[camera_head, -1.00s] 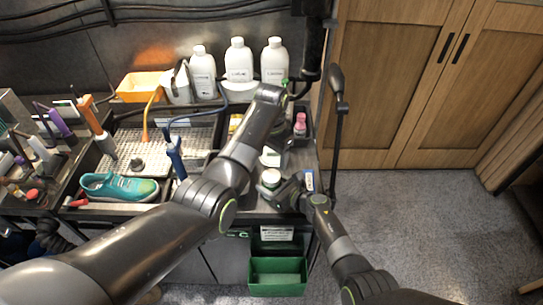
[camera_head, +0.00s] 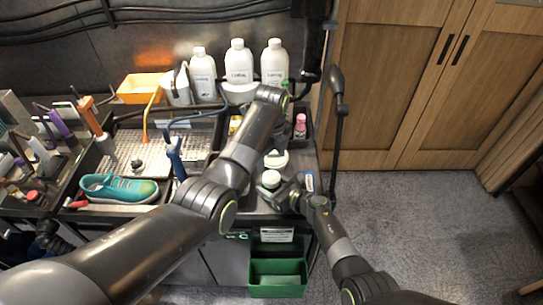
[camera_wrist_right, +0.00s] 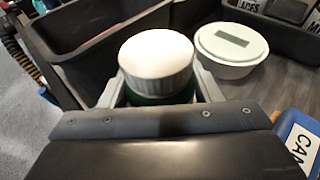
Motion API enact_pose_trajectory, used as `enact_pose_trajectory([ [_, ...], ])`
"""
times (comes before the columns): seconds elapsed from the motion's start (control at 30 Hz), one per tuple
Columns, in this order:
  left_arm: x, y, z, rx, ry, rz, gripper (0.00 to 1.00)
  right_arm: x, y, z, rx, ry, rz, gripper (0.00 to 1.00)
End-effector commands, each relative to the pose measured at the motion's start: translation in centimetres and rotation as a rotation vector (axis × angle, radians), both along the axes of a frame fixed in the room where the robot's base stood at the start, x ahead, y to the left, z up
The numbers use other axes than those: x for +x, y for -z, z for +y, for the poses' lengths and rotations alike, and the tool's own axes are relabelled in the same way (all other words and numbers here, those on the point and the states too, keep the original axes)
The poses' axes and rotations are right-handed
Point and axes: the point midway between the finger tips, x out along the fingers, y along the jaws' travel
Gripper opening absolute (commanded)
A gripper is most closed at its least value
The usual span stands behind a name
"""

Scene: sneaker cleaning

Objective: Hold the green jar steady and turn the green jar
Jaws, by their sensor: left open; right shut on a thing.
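The green jar (camera_wrist_right: 160,98) stands upright with a ribbed white lid (camera_wrist_right: 157,60) on it. In the right wrist view my right gripper (camera_wrist_right: 160,92) is shut on the jar's green body, one finger on each side, below the lid. In the head view the white lid (camera_head: 271,179) shows at the tip of my right gripper (camera_head: 282,190), near the table's front edge. My left gripper (camera_head: 278,143) is open, beyond the jar and apart from it. It is partly hidden by my left arm, and its fingers are hard to make out.
A round white tub (camera_wrist_right: 231,50) with a grey label stands just beyond the jar, also seen in the head view (camera_head: 277,160). White bottles (camera_head: 238,62) stand at the back. A teal sneaker (camera_head: 118,188) lies left. A green bin (camera_head: 277,279) is below the table front.

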Motion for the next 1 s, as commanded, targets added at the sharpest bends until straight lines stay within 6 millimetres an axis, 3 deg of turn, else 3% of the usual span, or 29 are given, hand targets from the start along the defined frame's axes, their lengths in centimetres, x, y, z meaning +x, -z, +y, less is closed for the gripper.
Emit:
enact_pose_trajectory([
  [0.3, 0.0, 0.0, 0.0, 0.000, 0.505, 0.000, 0.67, 0.0, 0.0, 0.0, 0.001, 0.000, -0.001, 0.00],
  [0.5, 0.0, 0.0, 0.0, -0.001, 0.720, 0.000, 0.67, 0.0, 0.0, 0.0, 0.001, 0.000, -0.001, 0.00],
  [0.77, -0.1, 0.7, 0.0, -0.001, 0.807, 0.005, 0.67, 0.0, 0.0, 0.0, 0.001, 0.000, -0.001, 0.00],
  [1.0, -0.1, 4.1, 0.0, 0.000, 0.805, 0.004, 0.67, 0.0, -0.1, 0.0, 0.001, 0.000, -0.001, 0.00],
])
